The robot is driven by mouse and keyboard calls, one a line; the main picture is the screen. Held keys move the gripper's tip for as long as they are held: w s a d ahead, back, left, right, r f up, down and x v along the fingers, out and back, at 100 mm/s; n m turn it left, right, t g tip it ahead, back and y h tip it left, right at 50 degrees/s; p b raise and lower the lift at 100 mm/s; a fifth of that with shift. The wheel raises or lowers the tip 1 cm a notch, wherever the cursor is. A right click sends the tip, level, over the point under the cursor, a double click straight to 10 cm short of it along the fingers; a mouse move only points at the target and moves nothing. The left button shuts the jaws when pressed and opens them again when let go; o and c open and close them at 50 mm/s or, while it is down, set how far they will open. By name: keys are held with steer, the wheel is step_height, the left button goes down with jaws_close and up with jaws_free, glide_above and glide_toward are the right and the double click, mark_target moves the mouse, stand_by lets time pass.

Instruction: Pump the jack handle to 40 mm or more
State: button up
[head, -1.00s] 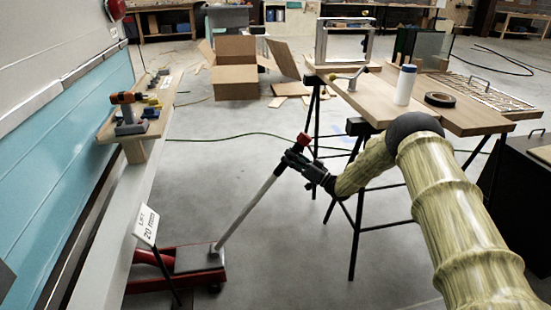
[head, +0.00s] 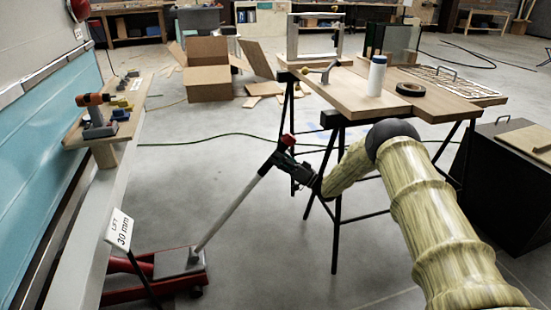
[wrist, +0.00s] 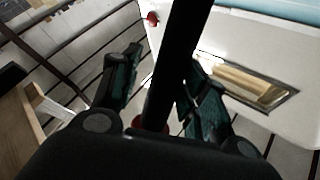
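The red floor jack (head: 150,285) sits low at the left in the head view, beside the camper's side. Its long grey handle (head: 232,210) slants up to the right, ending in a black grip with a red tip. A white sign (head: 119,230) on a post by the jack reads "LIFT 30 mm". My gripper (head: 283,160) is at the top of the handle, closed around the black grip. In the wrist view the dark grip (wrist: 182,50) runs between the two fingers, with red at its end near the palm. Exact finger contact is hard to see there.
A wooden work table (head: 350,95) on black trestles stands right behind my gripper, holding a white bottle (head: 376,76) and a black tape roll (head: 410,89). A black box (head: 505,180) stands at right. Floor around the handle is clear.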

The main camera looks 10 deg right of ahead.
steer(key=shift+o, duration=0.2)
steer(key=shift+d+f, duration=0.15)
steer(key=shift+d, duration=0.05)
steer(key=shift+a, duration=0.5)
steer(key=v, duration=1.2)
